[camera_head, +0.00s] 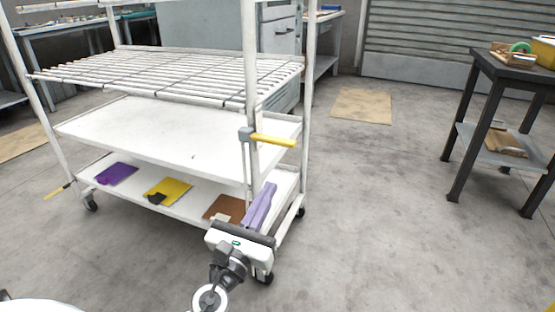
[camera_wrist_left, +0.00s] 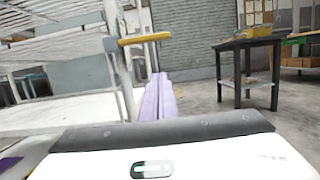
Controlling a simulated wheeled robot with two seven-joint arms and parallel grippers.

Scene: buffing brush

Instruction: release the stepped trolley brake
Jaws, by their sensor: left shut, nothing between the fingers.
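The white trolley (camera_head: 180,125) stands at left with a wire rack on top and two solid shelves below. A yellow brake lever (camera_head: 272,140) sticks out to the right, about level, from a grey bracket on the trolley's near right post. It also shows in the left wrist view (camera_wrist_left: 145,39). A second yellow lever (camera_head: 57,190) is low at the trolley's left side. My left gripper (camera_head: 268,188) has lavender fingers, shut and empty. In the head view they are below the yellow brake lever, apart from it. In the wrist view the fingertips (camera_wrist_left: 160,78) also appear below it. My right gripper is not in view.
The bottom shelf holds a purple pad (camera_head: 116,174), a yellow pad (camera_head: 170,190) and a brown pad (camera_head: 226,208). A dark table (camera_head: 500,75) stands at right. A tan mat (camera_head: 361,105) lies on the floor. The floor between trolley and table is mostly clear.

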